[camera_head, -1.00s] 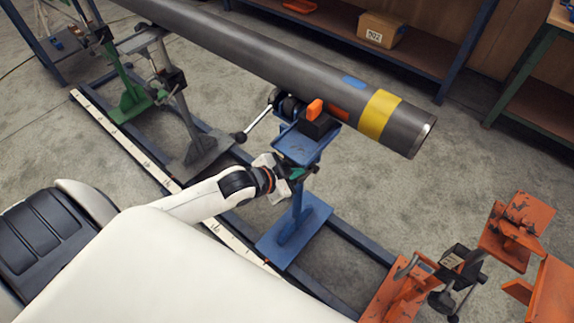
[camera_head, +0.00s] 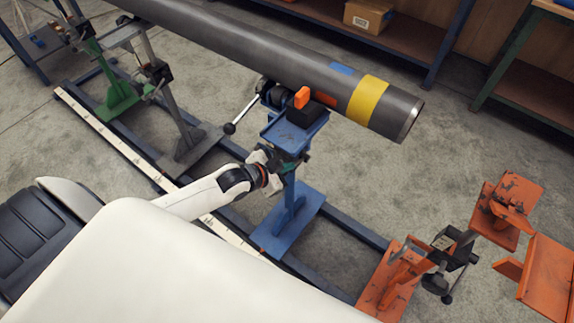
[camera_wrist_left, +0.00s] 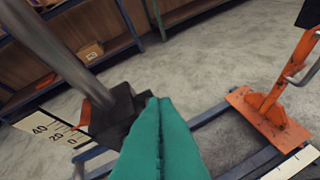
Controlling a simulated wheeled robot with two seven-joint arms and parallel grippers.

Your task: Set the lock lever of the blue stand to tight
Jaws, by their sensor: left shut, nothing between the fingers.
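The blue stand (camera_head: 291,203) stands on the floor rails under the right part of the grey pipe (camera_head: 262,55). A lever with a bright rod and black ball end (camera_head: 229,128) sticks out to the left of its head, pointing down-left. My left gripper (camera_head: 302,160) is at the stand's upper post, just below its blue top plate, and partly hides it. In the left wrist view its green fingers (camera_wrist_left: 158,108) are shut together with nothing between them. A dark block (camera_wrist_left: 118,115) lies just left of the fingertips; I cannot tell whether they touch. My right gripper is not in view.
Orange stands (camera_head: 405,275) are at the lower right, one also in the left wrist view (camera_wrist_left: 270,110). Grey (camera_head: 185,140) and green (camera_head: 118,95) stands are at the left. A shelf with a cardboard box (camera_head: 368,16) is behind.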

